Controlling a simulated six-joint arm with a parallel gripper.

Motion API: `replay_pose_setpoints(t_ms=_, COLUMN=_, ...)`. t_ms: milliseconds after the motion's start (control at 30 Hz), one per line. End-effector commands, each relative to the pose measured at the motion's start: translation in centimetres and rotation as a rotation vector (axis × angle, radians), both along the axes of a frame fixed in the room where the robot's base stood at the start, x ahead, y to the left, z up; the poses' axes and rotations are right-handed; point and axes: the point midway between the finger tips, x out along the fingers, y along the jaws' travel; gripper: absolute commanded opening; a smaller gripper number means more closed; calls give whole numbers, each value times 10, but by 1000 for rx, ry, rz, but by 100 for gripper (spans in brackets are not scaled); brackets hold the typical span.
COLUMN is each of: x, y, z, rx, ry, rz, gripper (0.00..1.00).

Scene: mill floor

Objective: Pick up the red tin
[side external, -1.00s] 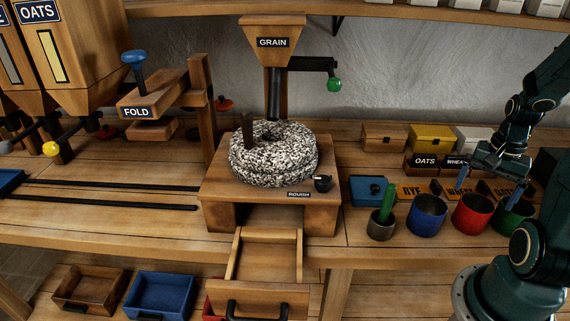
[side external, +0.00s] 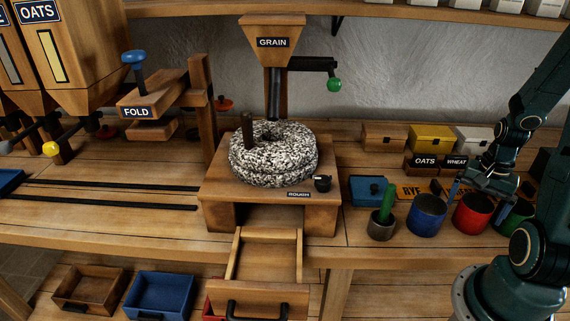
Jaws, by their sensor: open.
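The red tin (side external: 472,214) is an open-topped round tin standing upright on the bench at the right, between the blue tin (side external: 427,215) and the green tin (side external: 513,216). My gripper (side external: 478,200) is open, pointing down above the red tin. I cannot tell whether a finger touches the rim. My arm hides part of the green tin.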

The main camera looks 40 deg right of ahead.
Motion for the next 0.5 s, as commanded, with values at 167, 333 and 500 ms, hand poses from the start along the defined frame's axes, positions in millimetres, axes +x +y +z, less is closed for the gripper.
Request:
replay_pose_setpoints(t_ms=167, x=0, y=0, z=-8, rx=1, ry=0, rz=0, gripper=96)
replay_pose_setpoints(t_ms=333, x=0, y=0, z=-9, rx=0, ry=0, rz=0, gripper=96)
replay_pose_setpoints(t_ms=500, x=0, y=0, z=-9, rx=0, ry=0, rz=0, gripper=96)
